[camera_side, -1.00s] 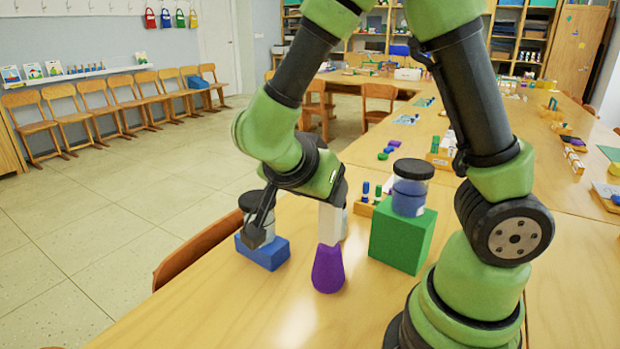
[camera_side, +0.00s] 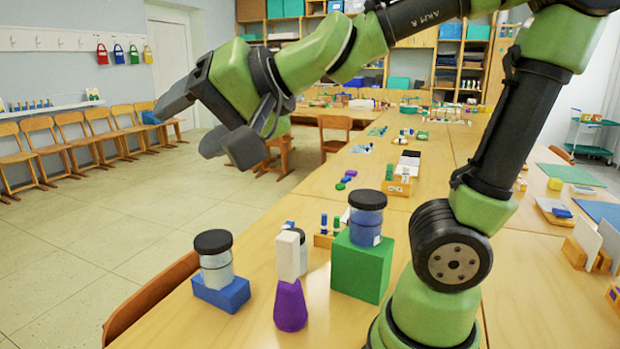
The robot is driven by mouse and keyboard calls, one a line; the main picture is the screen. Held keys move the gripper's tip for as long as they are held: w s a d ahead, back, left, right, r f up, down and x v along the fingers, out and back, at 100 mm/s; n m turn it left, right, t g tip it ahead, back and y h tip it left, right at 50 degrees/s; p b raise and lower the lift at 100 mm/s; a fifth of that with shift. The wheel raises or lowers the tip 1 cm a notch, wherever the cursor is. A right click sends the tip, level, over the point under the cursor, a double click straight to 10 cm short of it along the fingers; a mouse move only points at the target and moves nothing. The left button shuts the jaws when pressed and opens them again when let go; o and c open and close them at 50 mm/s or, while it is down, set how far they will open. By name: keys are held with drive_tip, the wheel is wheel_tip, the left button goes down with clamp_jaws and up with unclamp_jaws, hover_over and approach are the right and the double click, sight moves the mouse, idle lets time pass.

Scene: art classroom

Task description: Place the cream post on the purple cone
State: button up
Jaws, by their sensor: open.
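The cream post (camera_side: 288,256) stands upright on top of the purple cone (camera_side: 290,306), touching it. The cone stands on the table near its left edge. My gripper (camera_side: 184,128) is open and empty, raised well above the table and to the upper left of the post, apart from it. Nothing hides the front of the post or cone.
A jar with a black lid (camera_side: 215,259) stands on a blue block (camera_side: 221,294) to the left. A blue jar (camera_side: 366,218) stands on a green block (camera_side: 361,267) to the right. Another dark-lidded jar is partly hidden behind the post. A chair back (camera_side: 150,298) borders the table.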

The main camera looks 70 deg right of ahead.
drive_tip(key=s+d+f+n+g, duration=0.1)
drive_tip(key=s+f+n+g, duration=0.1)
drive_tip(key=s, duration=0.4)
drive_tip(key=s+d+f+n+g, duration=0.1)
drive_tip(key=s+f+n+g, duration=0.1)
drive_tip(key=s, duration=0.4)
drive_tip(key=shift+s+d+f+n+g+h, duration=0.2)
drive_tip(key=shift+f+n+g+h, duration=0.1)
drive_tip(key=shift+f+g, duration=0.45)
